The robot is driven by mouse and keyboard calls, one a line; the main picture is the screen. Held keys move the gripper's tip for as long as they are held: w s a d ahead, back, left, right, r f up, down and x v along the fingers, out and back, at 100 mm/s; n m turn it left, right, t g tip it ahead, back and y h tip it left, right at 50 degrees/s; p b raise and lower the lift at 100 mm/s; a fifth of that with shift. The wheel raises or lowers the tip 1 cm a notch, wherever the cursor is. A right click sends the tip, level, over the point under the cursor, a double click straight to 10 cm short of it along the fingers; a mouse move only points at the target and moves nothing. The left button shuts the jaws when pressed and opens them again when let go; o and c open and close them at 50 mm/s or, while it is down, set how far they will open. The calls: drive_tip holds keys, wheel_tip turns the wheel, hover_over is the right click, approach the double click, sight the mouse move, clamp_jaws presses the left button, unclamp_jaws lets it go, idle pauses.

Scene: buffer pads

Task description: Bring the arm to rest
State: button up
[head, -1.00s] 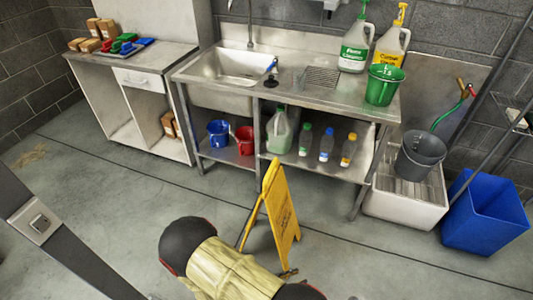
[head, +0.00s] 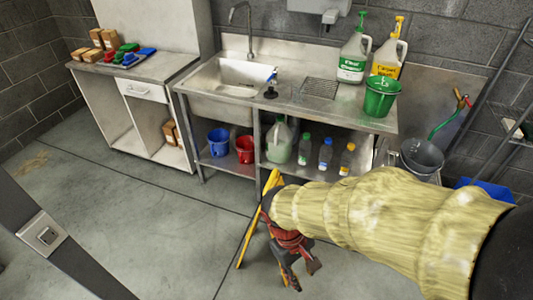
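My arm, in a pale yellow sleeve, reaches in from the right edge of the head view across the lower middle. My gripper (head: 300,274) is at its end, pointing down over the floor in front of the steel sink bench (head: 228,100). Its dark fingers look spread apart with nothing between them. The yellow floor sign (head: 253,232) stands just behind and left of the gripper and is partly hidden by it; I cannot tell whether they touch.
A green bucket (head: 380,97) and two jugs stand on the bench. Blue (head: 218,142) and red (head: 245,149) buckets and several bottles sit on its lower shelf. A grey bucket (head: 421,157) and a blue bin (head: 487,190) are at right, partly hidden by my arm. Floor at left is clear.

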drive_tip(key=d+r+m+t+y+p, duration=0.1)
drive_tip(key=d+r+m+t, duration=0.1)
drive_tip(key=r, duration=0.5)
drive_tip(key=s+d+r+m+t+p, duration=0.1)
drive_tip(key=d+r, duration=0.3)
drive_tip(key=r, duration=0.4)
drive_tip(key=d+r+m+t+y+p, duration=0.1)
drive_tip(key=d+r+m+t, duration=0.2)
drive_tip(key=r, duration=0.4)
drive_tip(key=shift+s+d+r+m+t+y, duration=0.15)
drive_tip(key=shift+d+r+m+t+y, duration=0.15)
drive_tip(key=shift+d+m+t, duration=0.15)
